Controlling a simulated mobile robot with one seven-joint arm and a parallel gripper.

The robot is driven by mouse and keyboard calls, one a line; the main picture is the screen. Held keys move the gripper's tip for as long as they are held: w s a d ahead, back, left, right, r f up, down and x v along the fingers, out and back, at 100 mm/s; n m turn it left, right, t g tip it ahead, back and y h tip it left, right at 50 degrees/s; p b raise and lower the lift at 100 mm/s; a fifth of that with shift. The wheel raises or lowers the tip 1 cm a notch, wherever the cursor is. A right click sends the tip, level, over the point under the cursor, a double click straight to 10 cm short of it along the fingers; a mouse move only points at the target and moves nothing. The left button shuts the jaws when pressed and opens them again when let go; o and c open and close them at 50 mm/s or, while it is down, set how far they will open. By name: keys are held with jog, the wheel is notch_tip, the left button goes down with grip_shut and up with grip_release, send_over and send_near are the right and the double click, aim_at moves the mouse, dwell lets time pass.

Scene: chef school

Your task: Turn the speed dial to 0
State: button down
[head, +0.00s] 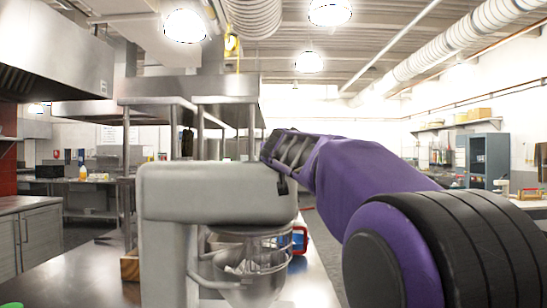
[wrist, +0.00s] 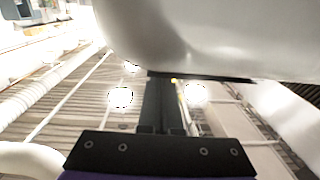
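The grey stand mixer (head: 210,192) stands on the steel counter, with its whisk and metal bowl (head: 252,275) under its head. My gripper (head: 283,184) is at the right end of the mixer head, its dark fingers reaching down close beside it. In the wrist view the pale mixer body (wrist: 200,35) fills the top, and the fingers (wrist: 166,90) lie side by side just below it, looking shut. I cannot tell whether the fingertips touch the mixer. The speed dial cannot be made out in either view.
The steel counter (head: 75,285) is mostly clear at the front left. A red and blue object (head: 300,240) stands behind the bowl. Steel shelving (head: 190,100) rises behind the mixer.

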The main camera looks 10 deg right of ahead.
jog(key=shift+w+d+b, duration=0.35)
jog(key=shift+d, duration=0.15)
jog(key=shift+w+d, duration=0.1)
dwell(0.7)
